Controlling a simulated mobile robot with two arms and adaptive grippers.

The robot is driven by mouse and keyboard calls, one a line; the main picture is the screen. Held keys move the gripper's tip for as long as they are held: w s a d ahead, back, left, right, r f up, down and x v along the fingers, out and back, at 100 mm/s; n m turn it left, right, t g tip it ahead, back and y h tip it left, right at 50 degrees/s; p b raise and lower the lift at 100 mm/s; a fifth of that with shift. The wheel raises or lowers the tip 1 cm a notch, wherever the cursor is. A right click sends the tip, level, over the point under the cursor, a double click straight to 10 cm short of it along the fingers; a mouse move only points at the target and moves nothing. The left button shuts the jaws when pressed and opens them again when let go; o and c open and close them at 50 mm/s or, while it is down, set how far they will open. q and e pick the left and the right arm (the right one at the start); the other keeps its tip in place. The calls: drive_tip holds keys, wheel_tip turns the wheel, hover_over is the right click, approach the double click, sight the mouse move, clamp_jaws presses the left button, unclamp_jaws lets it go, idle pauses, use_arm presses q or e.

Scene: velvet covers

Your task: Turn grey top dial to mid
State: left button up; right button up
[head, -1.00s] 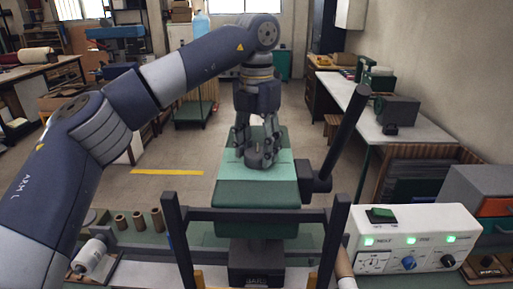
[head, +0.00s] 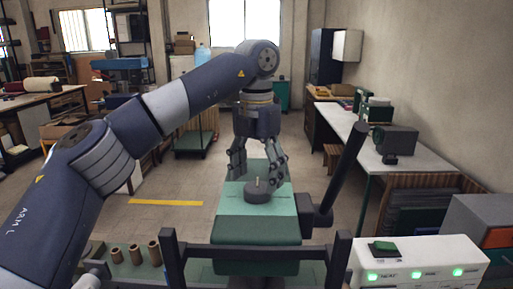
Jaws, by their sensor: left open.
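The grey top dial (head: 258,193) is a dark round knob on the green top of the press-like machine (head: 256,228) in front of me. A small pale upright mark shows on the dial; I cannot read its setting. My left gripper (head: 258,178) points down over the dial with its fingers spread. The fingers are on either side of and slightly above the dial, and they look clear of it. The jaws are empty. My right gripper is out of view.
A black lever (head: 346,165) rises at the machine's right side. A dark frame (head: 256,243) crosses the front. A white control box (head: 418,258) with green lights stands at right. Several brown spools (head: 135,254) stand at left.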

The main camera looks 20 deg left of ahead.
sight(257, 187)
use_arm(q)
wheel_tip(257, 187, up, 10)
idle(0.5)
